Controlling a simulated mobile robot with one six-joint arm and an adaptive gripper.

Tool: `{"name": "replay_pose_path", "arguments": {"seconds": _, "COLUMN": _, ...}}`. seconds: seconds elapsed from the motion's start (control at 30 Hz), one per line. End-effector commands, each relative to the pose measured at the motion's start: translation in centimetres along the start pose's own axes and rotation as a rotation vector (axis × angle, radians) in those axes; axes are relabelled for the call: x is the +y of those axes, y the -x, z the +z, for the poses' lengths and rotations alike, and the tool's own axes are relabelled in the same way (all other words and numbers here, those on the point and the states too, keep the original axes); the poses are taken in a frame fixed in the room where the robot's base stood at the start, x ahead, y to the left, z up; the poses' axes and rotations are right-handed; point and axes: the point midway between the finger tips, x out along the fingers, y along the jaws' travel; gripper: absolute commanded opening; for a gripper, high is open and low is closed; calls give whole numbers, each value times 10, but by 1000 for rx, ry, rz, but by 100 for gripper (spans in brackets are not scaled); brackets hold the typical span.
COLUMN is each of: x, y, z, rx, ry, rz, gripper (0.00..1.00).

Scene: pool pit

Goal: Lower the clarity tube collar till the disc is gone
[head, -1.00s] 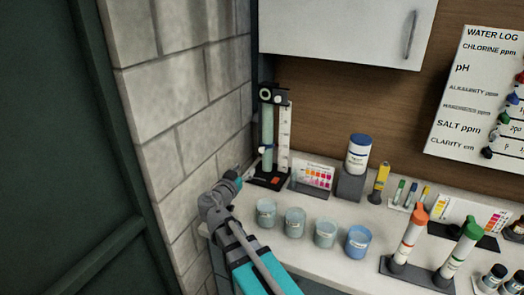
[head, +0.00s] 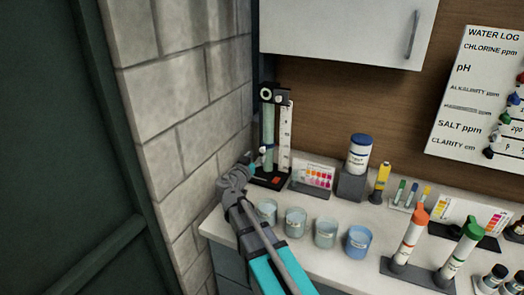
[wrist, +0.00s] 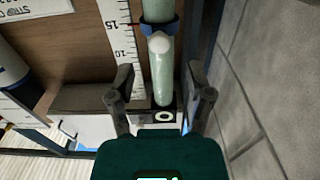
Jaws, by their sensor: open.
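The clarity tube (head: 268,128) stands upright in a black stand in the back left corner of the counter. The blue collar (wrist: 160,25) with a round white knob (wrist: 160,43) sits low on the tube. The white scale (head: 285,138) runs beside the tube. A white ring with a dark centre (head: 265,95) is at the stand's top. My gripper (wrist: 160,72) is open and empty, its fingers on either side of the tube, apart from the collar. The disc inside is not discernible.
A block wall (head: 185,130) stands close on the left. A colour chart (head: 316,176) and a white bottle with a blue lid (head: 359,154) stand right of the tube. Several cups, including a blue one (head: 359,242), line the counter's front. A wall cabinet (head: 345,30) hangs above.

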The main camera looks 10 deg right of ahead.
Motion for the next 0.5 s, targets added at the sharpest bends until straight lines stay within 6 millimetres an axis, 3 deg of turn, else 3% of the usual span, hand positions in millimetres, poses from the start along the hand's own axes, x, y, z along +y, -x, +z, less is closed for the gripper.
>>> {"name": "replay_pose_path", "arguments": {"seconds": 0.2, "x": -1, "y": -34, "z": 0, "rx": 0, "ry": 0, "rz": 1, "gripper": 67}}
{"name": "replay_pose_path", "arguments": {"seconds": 0.5, "x": 0, "y": -55, "z": 0, "rx": 0, "ry": 0, "rz": 0, "gripper": 67}}
